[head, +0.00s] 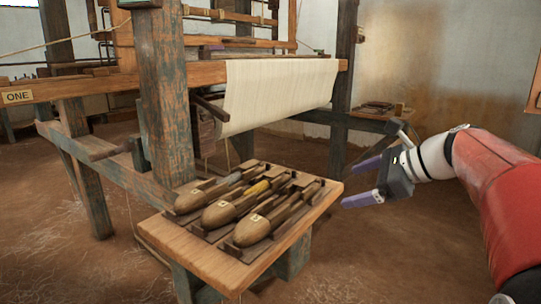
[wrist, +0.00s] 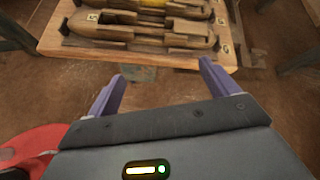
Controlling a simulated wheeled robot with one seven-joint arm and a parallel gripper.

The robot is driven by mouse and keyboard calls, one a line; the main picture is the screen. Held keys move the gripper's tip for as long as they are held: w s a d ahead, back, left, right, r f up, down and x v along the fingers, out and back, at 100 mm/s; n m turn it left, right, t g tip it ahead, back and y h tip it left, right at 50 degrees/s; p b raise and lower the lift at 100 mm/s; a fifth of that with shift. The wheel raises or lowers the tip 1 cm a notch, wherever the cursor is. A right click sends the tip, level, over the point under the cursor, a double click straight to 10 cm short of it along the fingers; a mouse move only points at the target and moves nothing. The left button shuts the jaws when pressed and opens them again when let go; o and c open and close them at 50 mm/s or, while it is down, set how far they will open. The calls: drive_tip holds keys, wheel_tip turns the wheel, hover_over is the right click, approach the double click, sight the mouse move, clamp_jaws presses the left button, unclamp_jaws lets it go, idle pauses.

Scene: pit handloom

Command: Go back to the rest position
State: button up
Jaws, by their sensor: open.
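My gripper (head: 364,182) is at the right in the head view, at the end of my red and white arm. Its two purple fingers are apart, with nothing between them. It is to the right of the small wooden table (head: 208,258) and clear of it. In the wrist view my gripper (wrist: 158,82) shows open, with the table edge (wrist: 135,57) beyond its fingertips. Several wooden boat shuttles lie side by side on the table, among them a front one (head: 262,226), a middle one (head: 228,212) and one at the back (head: 205,195).
The handloom stands behind the table, with a thick worn post (head: 165,110), a beam labelled ONE (head: 60,90) and cream cloth (head: 280,92) hanging over its front. A low bench (head: 365,122) is at the back right. The earthen floor (head: 390,255) is open right of the table.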

drive_tip(key=s+a+f+n+h+p, duration=0.1)
drive_tip(key=s+f+n+h, duration=0.3)
drive_tip(key=s+f+n, duration=0.3)
drive_tip(key=s+a+f+n+g+h+p, duration=0.1)
drive_tip(key=s+f+n+h, duration=0.4)
drive_tip(key=s+n, duration=0.9)
drive_tip(key=s+a+f, duration=0.1)
drive_tip(key=s+f, duration=0.2)
drive_tip(key=shift+s+f, duration=0.2)
drive_tip(key=shift+s, duration=0.05)
drive_tip(key=shift+a, duration=0.1)
